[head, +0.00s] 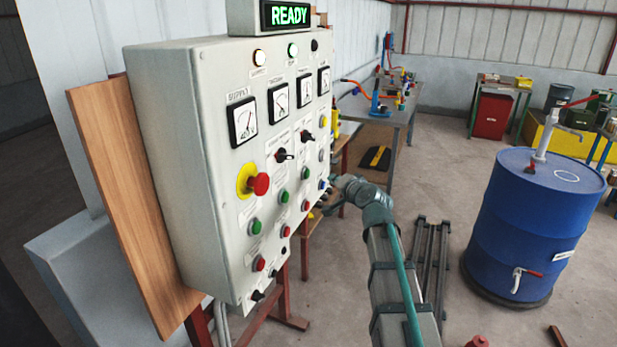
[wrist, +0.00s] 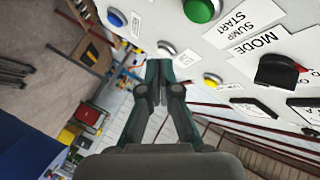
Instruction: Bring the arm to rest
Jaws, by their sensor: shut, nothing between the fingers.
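My gripper (wrist: 158,66) is shut and empty in the wrist view, its fingertips together close to the face of the grey control panel (wrist: 240,42). A pale round button (wrist: 166,48) shows just past the tips; whether they touch it I cannot tell. In the head view my arm reaches up from the bottom to the right edge of the control panel (head: 170,130), and the fingertips cannot be made out there. The display (head: 288,15) on top reads READY in green. A red emergency knob (head: 258,184) sits on the panel front.
Near my gripper are a green button (wrist: 202,10), a blue button (wrist: 116,17), a yellow button (wrist: 212,79) and a black selector (wrist: 284,70). A blue drum (head: 530,225) stands at right, a workbench (head: 385,113) behind. Open floor (head: 445,165) lies between.

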